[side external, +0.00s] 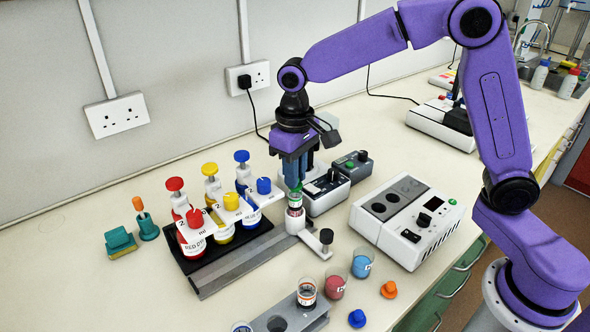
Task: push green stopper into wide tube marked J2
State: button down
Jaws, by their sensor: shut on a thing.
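My gripper (293,180) points straight down near the middle of the bench, its fingers shut on the green stopper (296,188). Only a small part of the stopper shows below the fingertips. Directly under it stands a short wide tube (295,211) with a white and reddish label, upright in a white holder (316,240) with a black knob. The stopper is at the tube's mouth; I cannot tell how deep it sits. The marking on this tube is too small to read. Another labelled tube (307,289) stands in the grey rack (312,322) at the front.
Dispenser bottles with red (193,237), yellow (222,222) and blue tops stand on a black tray at left. Red (336,286) and blue (362,264) cups, an orange stopper (388,289) and a blue stopper (357,318) are in front. A white instrument (405,220) is at right.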

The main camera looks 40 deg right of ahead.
jog(key=shift+f, duration=0.4)
jog(key=c, duration=1)
grip_release()
notch_tip(320, 180, up, 17)
jog(key=s+d+f+n, duration=0.3)
jog(key=s+d+f, duration=0.1)
jog(key=s, duration=0.5)
jog(key=s+d+f+n, duration=0.3)
jog(key=s+f, duration=0.3)
jog(key=s, duration=0.3)
jog(key=s+d+f+n, duration=0.3)
jog(key=s+f, duration=0.3)
jog(key=s, duration=0.3)
jog(key=shift+s+d+n, duration=0.3)
jog(key=shift+s+d, duration=0.05)
jog(key=shift+d, duration=0.5)
